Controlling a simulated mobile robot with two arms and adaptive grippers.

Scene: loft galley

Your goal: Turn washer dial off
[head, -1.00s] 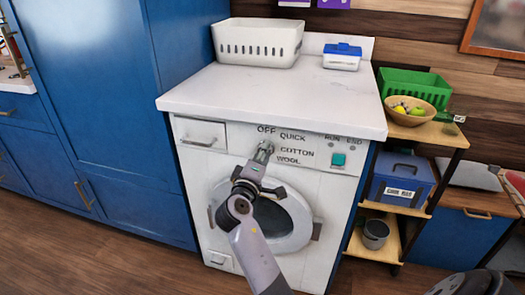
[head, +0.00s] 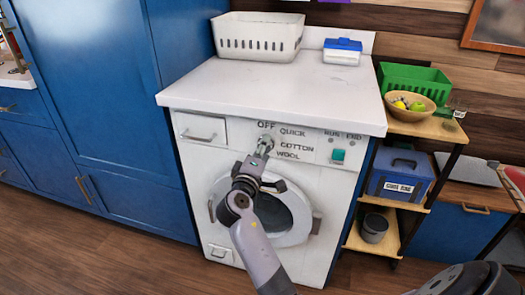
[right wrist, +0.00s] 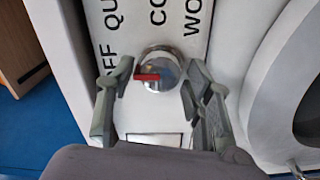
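The white washer (head: 340,185) has a control panel with OFF, QUICK, COTTON and WOOL labels in the head view. The round metallic dial (right wrist: 166,72) shows in the right wrist view, with a red mark pointing left, towards the letters "FF". My right gripper (head: 266,146) is at the panel just below OFF and largely hides the dial in the head view. In the right wrist view the right gripper (right wrist: 160,85) is open, its two fingers on either side of the dial with gaps visible. My left gripper is not in view.
A green-blue button (head: 338,155) sits right of the dial. The round washer door (head: 275,218) is below. A white basket (head: 258,45) and a blue-lidded box (head: 342,55) stand on the countertop. A shelf (head: 385,238) stands right; a tall blue cabinet (head: 90,90) stands left.

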